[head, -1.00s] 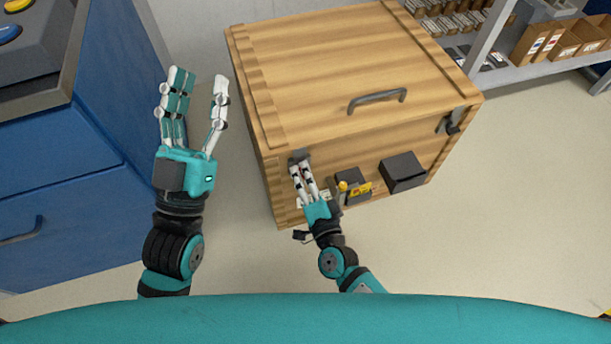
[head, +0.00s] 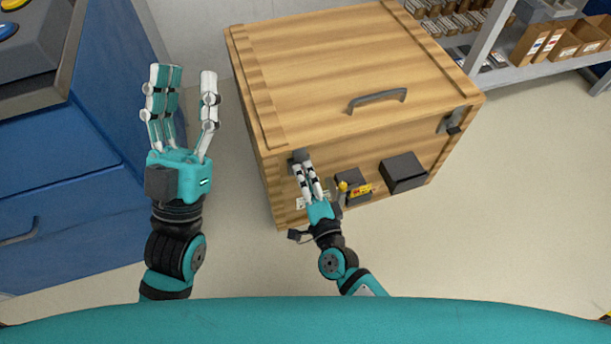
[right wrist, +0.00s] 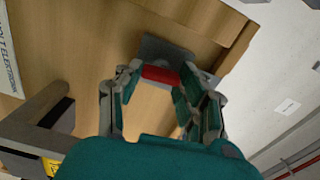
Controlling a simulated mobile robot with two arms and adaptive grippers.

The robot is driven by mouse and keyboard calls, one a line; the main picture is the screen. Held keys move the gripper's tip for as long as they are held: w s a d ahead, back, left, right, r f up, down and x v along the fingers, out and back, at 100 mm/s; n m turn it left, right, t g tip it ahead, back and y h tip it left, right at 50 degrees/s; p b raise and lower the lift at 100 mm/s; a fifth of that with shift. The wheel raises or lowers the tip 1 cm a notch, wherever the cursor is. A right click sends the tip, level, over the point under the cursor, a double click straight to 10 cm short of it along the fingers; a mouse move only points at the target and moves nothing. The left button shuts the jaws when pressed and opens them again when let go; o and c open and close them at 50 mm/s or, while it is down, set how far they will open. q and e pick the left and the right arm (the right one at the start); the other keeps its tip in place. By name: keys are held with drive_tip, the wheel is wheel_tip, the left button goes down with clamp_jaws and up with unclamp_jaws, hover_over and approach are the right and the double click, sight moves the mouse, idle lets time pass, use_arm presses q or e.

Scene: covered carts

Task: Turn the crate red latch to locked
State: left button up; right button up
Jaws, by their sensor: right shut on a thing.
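The wooden crate (head: 330,60) stands on the floor with its lid closed. The red latch (right wrist: 160,75) shows in the right wrist view, its red grip on a grey plate (right wrist: 165,50). In the head view the grey latch part (head: 299,156) shows at the upper left of the crate's front, and the red is hidden by my fingers. My right gripper (head: 304,163) is shut on the red latch, with the grip between the fingertips in the right wrist view (right wrist: 160,78). My left gripper (head: 184,90) is open and empty, left of the crate.
Blue cabinet (head: 55,170) stands left, shelves (head: 490,40) behind right. Floor at right is clear.

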drive_tip(key=o, duration=1.2)
drive_tip(key=shift+c, duration=0.2)
drive_tip(key=v, duration=1.2)
